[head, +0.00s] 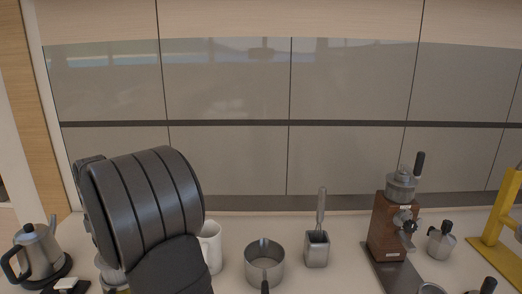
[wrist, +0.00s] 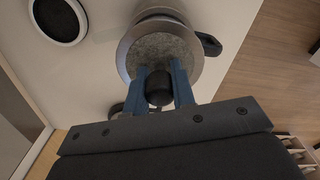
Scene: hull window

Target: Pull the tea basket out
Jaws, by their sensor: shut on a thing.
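In the wrist view, the two blue fingers of my gripper (wrist: 162,88) are shut on a black knob at the top of what looks like the tea basket (wrist: 158,48), a round part with a speckled grey top. A steel rim (wrist: 124,50) surrounds it, and a black handle (wrist: 210,44) sticks out on the right. I cannot tell how far the basket sits inside the vessel. In the head view my dark arm hides the gripper and most of a vessel at the lower left.
In the head view, a kettle (head: 38,252) stands left of my arm and a white mug (head: 211,246) right of it. Further right are a saucepan (head: 264,268), a square steel holder (head: 317,250), a wooden grinder (head: 388,228), a moka pot (head: 441,240) and a yellow stand (head: 507,210).

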